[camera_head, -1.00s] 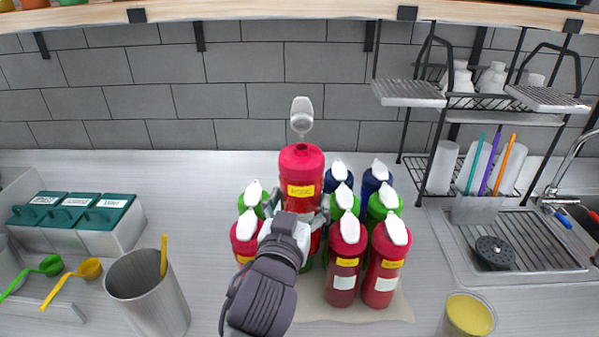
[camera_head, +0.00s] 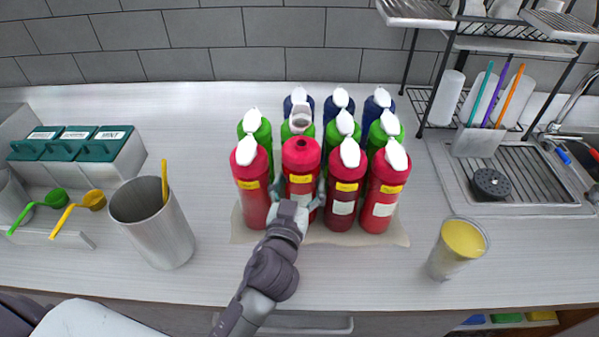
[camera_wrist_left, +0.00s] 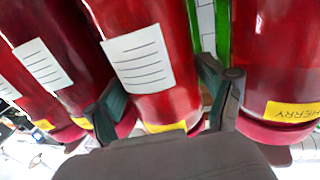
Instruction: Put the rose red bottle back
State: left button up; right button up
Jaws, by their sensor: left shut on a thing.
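The rose red bottle (camera_head: 301,160) has its cap flipped open and stands upright in the front row, between a red bottle on its left and a dark red one on its right. My left gripper (camera_head: 298,198) is shut around its body from the front. In the left wrist view the held bottle (camera_wrist_left: 150,60) sits between the two fingers (camera_wrist_left: 165,105), with red bottles close on both sides. Its base is hidden in the head view, so I cannot tell whether it touches the mat (camera_head: 390,236). My right gripper is not in view.
Green and blue bottles (camera_head: 339,103) stand behind the front row. A metal cup (camera_head: 150,225) with a yellow stick is at the left, a cup of yellow drink (camera_head: 457,247) at the right. A drying rack and sink (camera_head: 510,185) lie further right.

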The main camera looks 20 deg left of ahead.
pick_arm(q)
jog(key=shift+f, duration=0.2)
jog(key=shift+f+b, duration=0.35)
jog(key=shift+b, duration=0.1)
jog(key=shift+f, duration=0.2)
jog(key=o, duration=1.5)
jog(key=shift+f, duration=0.15)
jog(key=shift+s, duration=0.1)
